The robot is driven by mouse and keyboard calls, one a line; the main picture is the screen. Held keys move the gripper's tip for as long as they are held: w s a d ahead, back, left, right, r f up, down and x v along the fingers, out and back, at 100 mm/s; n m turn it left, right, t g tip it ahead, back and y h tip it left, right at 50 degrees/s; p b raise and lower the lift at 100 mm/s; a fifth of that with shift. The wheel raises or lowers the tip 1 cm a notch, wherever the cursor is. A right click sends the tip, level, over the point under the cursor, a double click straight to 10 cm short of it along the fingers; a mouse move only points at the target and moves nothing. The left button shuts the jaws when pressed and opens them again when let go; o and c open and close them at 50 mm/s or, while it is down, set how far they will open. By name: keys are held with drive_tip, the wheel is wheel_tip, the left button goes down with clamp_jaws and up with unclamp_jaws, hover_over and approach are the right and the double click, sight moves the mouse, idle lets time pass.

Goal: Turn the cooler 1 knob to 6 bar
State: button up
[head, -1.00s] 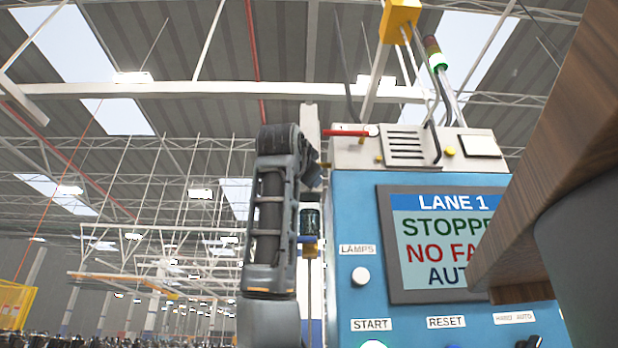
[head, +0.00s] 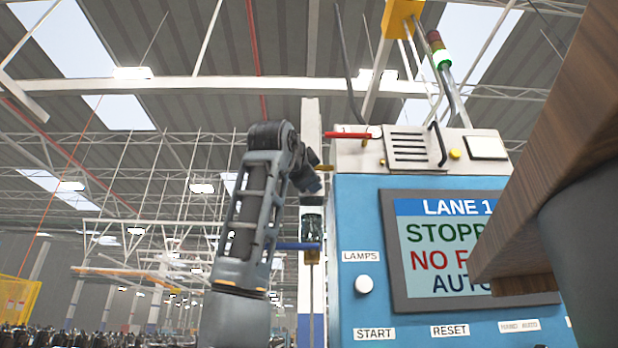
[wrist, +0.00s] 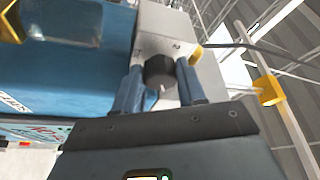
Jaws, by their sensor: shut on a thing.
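In the wrist view a dark round knob (wrist: 159,70) with a pale pointer mark stands on a light grey housing (wrist: 158,22). My gripper (wrist: 160,66) has its two blue fingers on either side of the knob and is shut on it. Small marks show on the housing near the knob, but I cannot read the scale or tell the setting. In the head view my arm rises left of the blue cabinet; the gripper's fingers and the knob cannot be made out there.
The blue cabinet (head: 350,210) carries a screen (head: 445,250) reading LANE 1, partly covered by a wooden board (head: 560,150) at the right. A red handle (head: 348,135) and a blue handle (head: 298,246) stick out left of the cabinet. A yellow bracket (wrist: 268,90) shows in the wrist view.

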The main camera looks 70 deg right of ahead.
drive_tip(key=o, duration=1)
drive_tip(key=shift+o, duration=0.2)
drive_tip(key=a+f+b, duration=0.1)
drive_tip(key=a, duration=0.6)
drive_tip(key=shift+s+a+f+b, duration=0.2)
drive_tip(key=shift+a+f+b, duration=0.1)
drive_tip(key=shift+b, duration=0.1)
